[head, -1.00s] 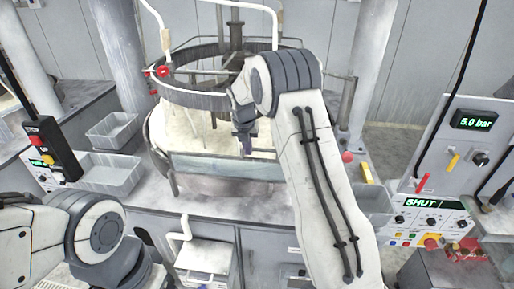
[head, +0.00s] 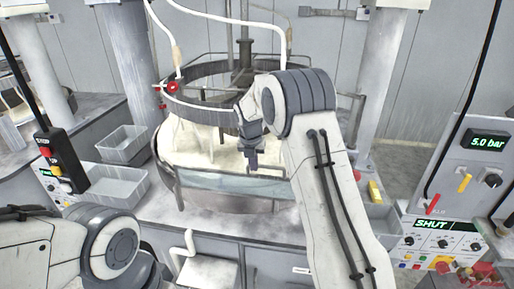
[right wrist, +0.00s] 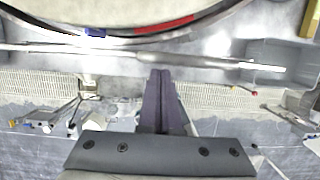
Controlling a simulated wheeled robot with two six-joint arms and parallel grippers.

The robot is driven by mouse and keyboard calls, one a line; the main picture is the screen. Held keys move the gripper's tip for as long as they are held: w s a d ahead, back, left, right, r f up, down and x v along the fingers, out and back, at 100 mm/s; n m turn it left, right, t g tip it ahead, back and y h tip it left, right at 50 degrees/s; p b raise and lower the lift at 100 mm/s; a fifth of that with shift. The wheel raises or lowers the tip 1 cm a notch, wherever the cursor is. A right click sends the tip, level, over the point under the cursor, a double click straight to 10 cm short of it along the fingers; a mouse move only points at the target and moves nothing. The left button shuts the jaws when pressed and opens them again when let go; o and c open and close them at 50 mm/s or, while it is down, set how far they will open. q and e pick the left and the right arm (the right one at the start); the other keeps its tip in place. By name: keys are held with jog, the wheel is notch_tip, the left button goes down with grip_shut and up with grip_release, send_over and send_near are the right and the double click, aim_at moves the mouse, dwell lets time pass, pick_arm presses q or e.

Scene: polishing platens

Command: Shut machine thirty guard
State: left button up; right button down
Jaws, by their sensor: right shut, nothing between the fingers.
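The machine's guard (head: 232,187) is a clear curved panel with a metal frame, low across the front of the round polishing machine (head: 205,105). It appears lowered around the pale platen area. A control panel display (head: 435,224) at the right reads SHUT in green. My right gripper (head: 252,162) hangs just above the guard's top edge in the head view; I cannot tell whether it touches. Its dark fingers (right wrist: 161,100) are together and empty in the right wrist view, below a pale bar (right wrist: 190,58). My left gripper is out of view; only the left arm shows.
Clear trays (head: 122,143) stand on the bench at the left, beside a hanging red-and-yellow button pendant (head: 58,160). A gauge panel (head: 487,142) reads 5.0 bar at the right. White hoses loop above the machine's ring, and pillars stand behind.

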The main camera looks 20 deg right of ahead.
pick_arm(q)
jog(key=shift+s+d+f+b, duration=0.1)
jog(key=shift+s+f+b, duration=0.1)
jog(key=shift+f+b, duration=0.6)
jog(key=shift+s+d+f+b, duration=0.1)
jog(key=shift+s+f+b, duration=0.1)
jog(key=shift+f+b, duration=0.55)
pick_arm(e)
jog(key=w+d+r, duration=0.2)
jog(key=w+r, duration=0.2)
jog(key=r, duration=0.2)
jog(key=shift+d+r, duration=0.15)
